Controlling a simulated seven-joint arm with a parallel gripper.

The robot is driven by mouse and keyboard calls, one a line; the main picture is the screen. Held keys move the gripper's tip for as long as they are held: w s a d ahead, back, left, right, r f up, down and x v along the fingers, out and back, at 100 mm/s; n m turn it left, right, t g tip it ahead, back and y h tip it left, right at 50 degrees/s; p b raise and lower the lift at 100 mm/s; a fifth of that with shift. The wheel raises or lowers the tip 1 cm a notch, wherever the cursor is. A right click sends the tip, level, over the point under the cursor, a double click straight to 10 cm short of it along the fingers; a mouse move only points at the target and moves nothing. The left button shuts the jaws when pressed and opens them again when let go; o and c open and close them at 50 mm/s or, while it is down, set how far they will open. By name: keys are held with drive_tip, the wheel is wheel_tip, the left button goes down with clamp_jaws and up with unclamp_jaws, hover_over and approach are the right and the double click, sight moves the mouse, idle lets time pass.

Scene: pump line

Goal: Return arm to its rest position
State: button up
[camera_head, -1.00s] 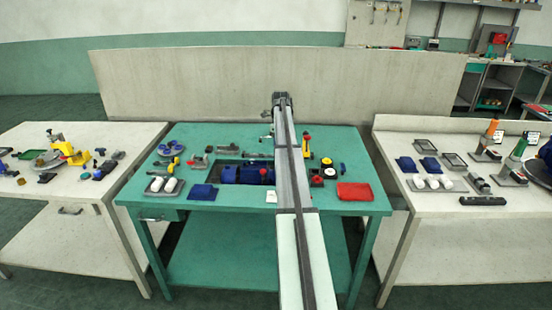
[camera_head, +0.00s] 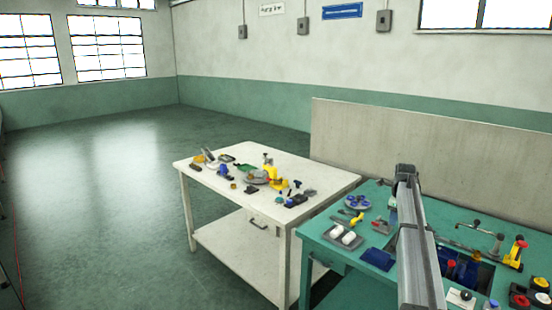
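My arm shows as a long grey beam rising from the bottom edge in front of the green table (camera_head: 345,260). My gripper (camera_head: 405,171) is the small dark end at its top, over the left part of the table. Its fingers cannot be made out, and no held thing shows.
Left of the beam are a tray with white parts (camera_head: 346,236), a blue cloth (camera_head: 378,259) and a round plate of blue parts (camera_head: 357,202). Right of it are a blue housing (camera_head: 481,273) and a red-topped yellow part (camera_head: 514,255). A cream table (camera_head: 215,180) stands left; open floor lies beyond.

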drive_tip(key=s+a+f+n, duration=0.1)
drive_tip(key=a+f+n, duration=0.35)
drive_tip(key=a, duration=0.95)
drive_tip(key=a+f+n, duration=0.3)
drive_tip(key=a+f, duration=0.2)
drive_tip(key=a, duration=0.9)
drive_tip(key=s+a+f+n+t, duration=0.1)
drive_tip(key=s+a+f+n, duration=0.4)
drive_tip(key=a, duration=0.5)
drive_tip(key=s+a+f+n, duration=0.3)
drive_tip(key=s+a+f, duration=0.35)
drive_tip(key=a, duration=0.35)
drive_tip(key=s+d+f+n+g, duration=0.25)
drive_tip(key=s+d+f, duration=0.25)
drive_tip(key=s+f, duration=0.65)
drive_tip(key=s+d+f+n+g, duration=0.25)
drive_tip(key=s+d+f, duration=0.35)
drive_tip(key=s+f, duration=0.6)
drive_tip(key=s+d+f+n+g, duration=0.1)
drive_tip(key=s+d+f+n, duration=0.1)
drive_tip(key=s, duration=0.8)
drive_tip(key=s+d+f+n+g, duration=0.2)
drive_tip(key=s, duration=0.8)
drive_tip(key=s+d+f+n+g, duration=0.1)
drive_tip(key=s+d+f+n, duration=0.1)
drive_tip(key=s, duration=0.9)
drive_tip(key=shift+f+g+y, duration=0.4)
drive_tip(key=shift+f, duration=0.2)
